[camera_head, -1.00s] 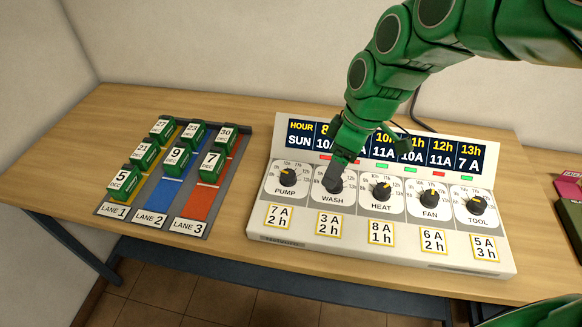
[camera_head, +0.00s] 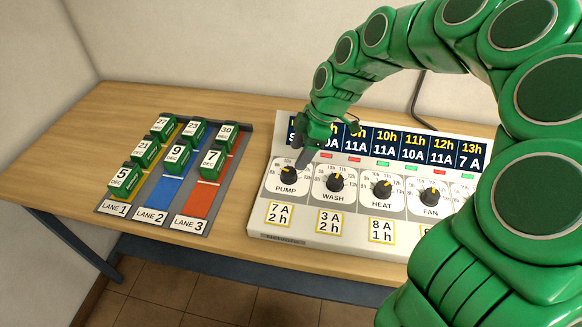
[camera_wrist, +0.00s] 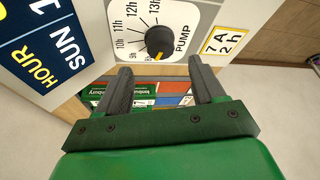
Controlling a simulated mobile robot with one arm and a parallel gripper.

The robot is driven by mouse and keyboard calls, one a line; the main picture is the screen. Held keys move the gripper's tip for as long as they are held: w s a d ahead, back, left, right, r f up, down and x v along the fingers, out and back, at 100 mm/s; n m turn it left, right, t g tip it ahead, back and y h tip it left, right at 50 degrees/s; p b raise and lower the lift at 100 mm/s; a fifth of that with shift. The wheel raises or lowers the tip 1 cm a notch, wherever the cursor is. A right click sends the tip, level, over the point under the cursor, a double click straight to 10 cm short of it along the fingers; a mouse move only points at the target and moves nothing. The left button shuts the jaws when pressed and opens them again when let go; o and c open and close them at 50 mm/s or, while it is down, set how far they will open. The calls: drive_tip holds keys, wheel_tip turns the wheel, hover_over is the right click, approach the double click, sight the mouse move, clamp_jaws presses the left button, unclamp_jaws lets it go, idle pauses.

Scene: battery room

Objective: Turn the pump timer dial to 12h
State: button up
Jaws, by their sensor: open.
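The pump timer dial (camera_head: 288,175) is a black round knob with a yellow pointer, at the left end of the sloped white panel. In the wrist view the dial (camera_wrist: 159,40) shows hour marks around it, with 11h, 12h and 13h readable. Its pointer is turned toward the low-hour end, away from 12h; the exact mark is unclear. My gripper (camera_head: 303,158) is just above and right of the dial in the head view. In the wrist view my gripper (camera_wrist: 163,72) is open, its dark fingers apart and empty, with the dial beyond and between the tips.
The wash dial (camera_head: 335,182), heat dial (camera_head: 382,188) and fan dial (camera_head: 429,196) sit to the right. An hour display (camera_head: 415,146) runs along the panel's top. A lane board (camera_head: 205,225) with several green blocks stands left. My arm covers the panel's right end.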

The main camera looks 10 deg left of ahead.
sight(290, 171)
drive_tip(key=x, duration=0.6)
drive_tip(key=shift+a+f, duration=0.1)
drive_tip(key=shift+f, duration=0.2)
drive_tip(key=shift+c, duration=0.4)
drive_tip(key=c, duration=1)
